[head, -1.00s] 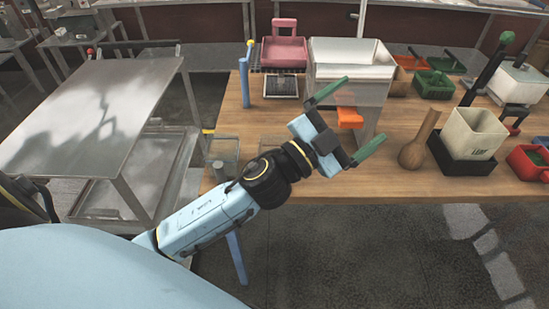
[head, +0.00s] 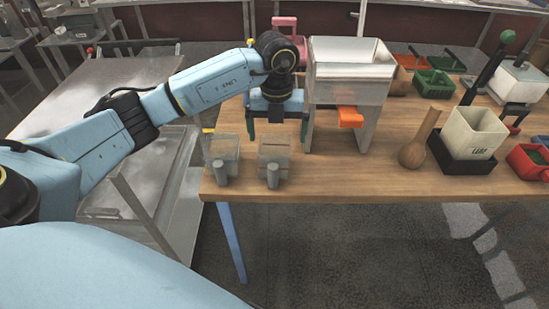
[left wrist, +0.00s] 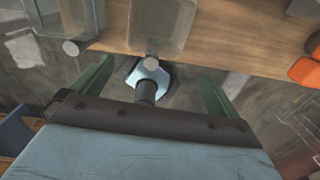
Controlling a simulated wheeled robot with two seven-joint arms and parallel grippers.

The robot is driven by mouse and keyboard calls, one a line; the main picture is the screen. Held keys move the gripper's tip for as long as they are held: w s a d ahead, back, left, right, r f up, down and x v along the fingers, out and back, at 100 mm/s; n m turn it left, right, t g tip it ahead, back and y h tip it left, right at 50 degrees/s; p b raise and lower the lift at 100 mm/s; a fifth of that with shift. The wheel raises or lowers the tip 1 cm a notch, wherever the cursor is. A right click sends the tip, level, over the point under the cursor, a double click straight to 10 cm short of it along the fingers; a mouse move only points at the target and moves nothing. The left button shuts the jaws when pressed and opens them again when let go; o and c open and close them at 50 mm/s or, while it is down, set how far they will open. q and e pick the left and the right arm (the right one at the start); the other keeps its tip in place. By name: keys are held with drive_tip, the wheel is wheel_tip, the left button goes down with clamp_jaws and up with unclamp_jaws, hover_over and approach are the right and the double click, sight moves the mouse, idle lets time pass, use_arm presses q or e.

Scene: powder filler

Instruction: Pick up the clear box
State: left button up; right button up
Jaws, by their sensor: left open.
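Two clear boxes stand side by side near the left front of the wooden table, each with a grey cylinder at its front. The left clear box (head: 221,148) is at the table's left edge. The right clear box (head: 274,150) is just beside it. The wrist view shows a clear box (left wrist: 160,22) near the middle and another (left wrist: 62,12) at upper left. My left gripper (head: 277,138) points down with its green fingers spread, behind and above the right box in the head view. It (left wrist: 154,72) is empty. My right gripper is out of view.
A metal hopper (head: 350,70) with an orange part (head: 350,117) stands close right of my left gripper. A wooden flask-shaped object (head: 418,145) and a white bin (head: 472,133) are farther right.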

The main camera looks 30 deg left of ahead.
sight(276, 155)
use_arm(q)
drive_tip(key=f, duration=0.7)
drive_tip(key=shift+a+f, duration=0.2)
drive_tip(key=shift+f, duration=0.15)
drive_tip(key=shift+s+a+f+p, duration=0.15)
drive_tip(key=shift+f+p, duration=0.2)
drive_tip(key=shift+f, duration=1.05)
drive_tip(key=shift+s+f+p, duration=0.15)
drive_tip(key=shift+f+p, duration=0.15)
drive_tip(key=shift+f, duration=1.05)
drive_tip(key=c, duration=1)
